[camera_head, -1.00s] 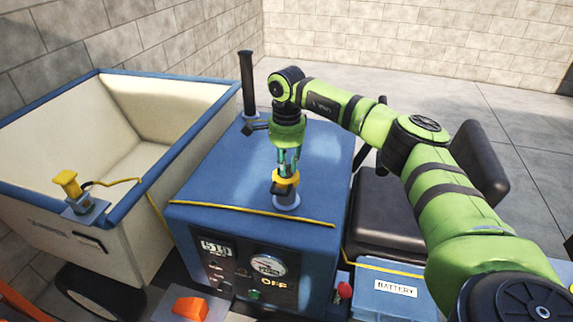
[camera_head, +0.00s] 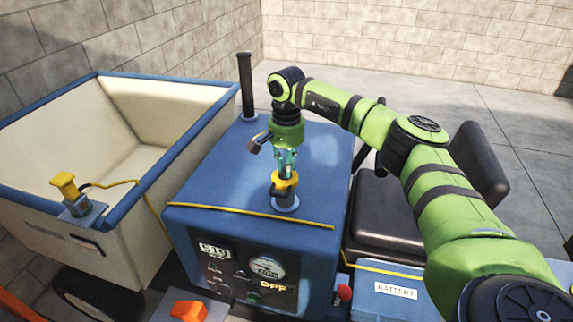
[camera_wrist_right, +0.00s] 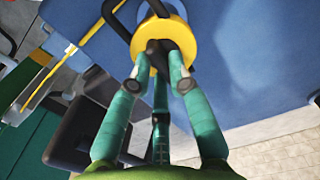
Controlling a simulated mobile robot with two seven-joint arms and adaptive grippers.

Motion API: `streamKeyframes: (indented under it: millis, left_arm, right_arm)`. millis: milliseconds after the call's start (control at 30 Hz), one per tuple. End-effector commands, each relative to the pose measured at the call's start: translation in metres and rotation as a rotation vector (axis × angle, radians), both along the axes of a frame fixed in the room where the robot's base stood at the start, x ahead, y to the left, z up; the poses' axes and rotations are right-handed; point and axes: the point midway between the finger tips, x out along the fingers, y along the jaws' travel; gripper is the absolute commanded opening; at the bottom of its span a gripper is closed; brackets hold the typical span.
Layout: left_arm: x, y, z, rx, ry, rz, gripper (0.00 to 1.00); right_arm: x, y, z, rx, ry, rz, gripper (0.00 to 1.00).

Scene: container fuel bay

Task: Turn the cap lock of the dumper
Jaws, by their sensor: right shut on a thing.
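The yellow fuel cap (camera_head: 284,189) sits upright on a pale collar on the blue hood (camera_head: 225,180) of the dumper. My right gripper (camera_head: 287,172) comes down on it from above. In the right wrist view the cap is a yellow disc (camera_wrist_right: 186,37) with a black lock piece (camera_wrist_right: 158,48) in its middle. The teal fingers of my right gripper (camera_wrist_right: 162,70) are shut around that black lock piece. The fingers partly hide the lock in the head view. My left gripper is not in view.
A black seat (camera_head: 390,215) and a blue battery box (camera_head: 385,290) lie at right.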

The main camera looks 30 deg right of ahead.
Motion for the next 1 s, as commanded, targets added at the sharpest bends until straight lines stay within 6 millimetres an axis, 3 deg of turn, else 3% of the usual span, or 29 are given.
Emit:
streamKeyframes:
  millis: [700,733,767,1000]
  left_arm:
    - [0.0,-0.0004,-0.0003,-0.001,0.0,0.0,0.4]
    - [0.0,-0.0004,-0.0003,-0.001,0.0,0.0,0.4]
    - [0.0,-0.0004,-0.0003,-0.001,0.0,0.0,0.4]
    - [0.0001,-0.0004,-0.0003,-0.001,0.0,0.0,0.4]
  right_arm:
    - [0.0001,0.0005,0.0001,0.001,0.001,0.072,0.0]
    - [0.0002,0.0004,0.0001,0.001,0.001,0.072,0.31]
    - [0.0001,0.0005,0.0001,0.001,0.001,0.072,0.43]
    - [0.0002,0.0002,0.0001,0.0,0.0,0.07,0.44]
